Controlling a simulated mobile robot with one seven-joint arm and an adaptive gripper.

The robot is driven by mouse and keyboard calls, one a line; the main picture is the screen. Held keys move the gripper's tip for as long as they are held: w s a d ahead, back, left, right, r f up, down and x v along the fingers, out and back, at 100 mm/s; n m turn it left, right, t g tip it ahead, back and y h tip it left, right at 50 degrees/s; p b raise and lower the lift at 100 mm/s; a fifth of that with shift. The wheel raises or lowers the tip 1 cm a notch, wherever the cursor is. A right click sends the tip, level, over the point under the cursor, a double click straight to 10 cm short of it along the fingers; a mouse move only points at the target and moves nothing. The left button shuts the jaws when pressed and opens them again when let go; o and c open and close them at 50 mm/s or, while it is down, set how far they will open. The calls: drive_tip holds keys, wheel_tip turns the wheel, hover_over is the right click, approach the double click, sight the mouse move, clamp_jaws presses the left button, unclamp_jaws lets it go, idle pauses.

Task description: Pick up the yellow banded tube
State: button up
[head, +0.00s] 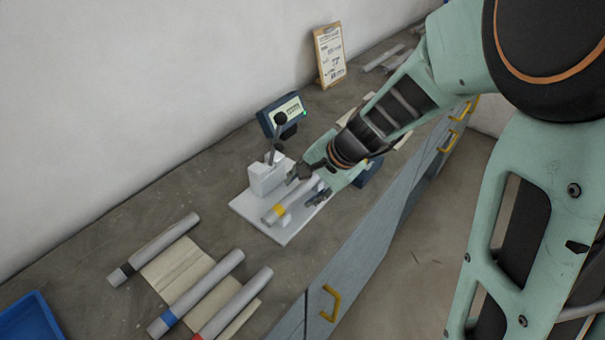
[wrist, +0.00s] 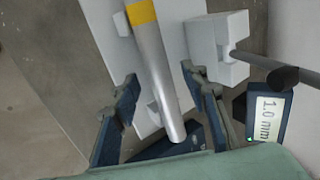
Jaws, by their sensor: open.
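The yellow banded tube (head: 285,209) is a grey tube with a yellow band near one end. It rests on the white jig plate (head: 243,209) in the head view, at the jig block's front side. In the wrist view the tube (wrist: 159,80) runs from the top down between my fingers. My gripper (head: 308,187) is open around the tube's far end, and in the wrist view my gripper (wrist: 160,85) has a finger on each side with gaps to the tube. The tube's underside contact is partly hidden.
The jig block with its lever (head: 267,177) stands close beside the tube. A blue display (head: 283,113) is behind it. Tubes with black (head: 155,249), blue (head: 197,292) and red (head: 235,303) bands lie at the front left. A blue tray (head: 30,318) sits at lower left.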

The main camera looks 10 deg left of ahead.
drive_tip(key=shift+a+f, duration=0.1)
clamp_jaws()
idle(0.3)
drive_tip(key=shift+w, duration=0.1)
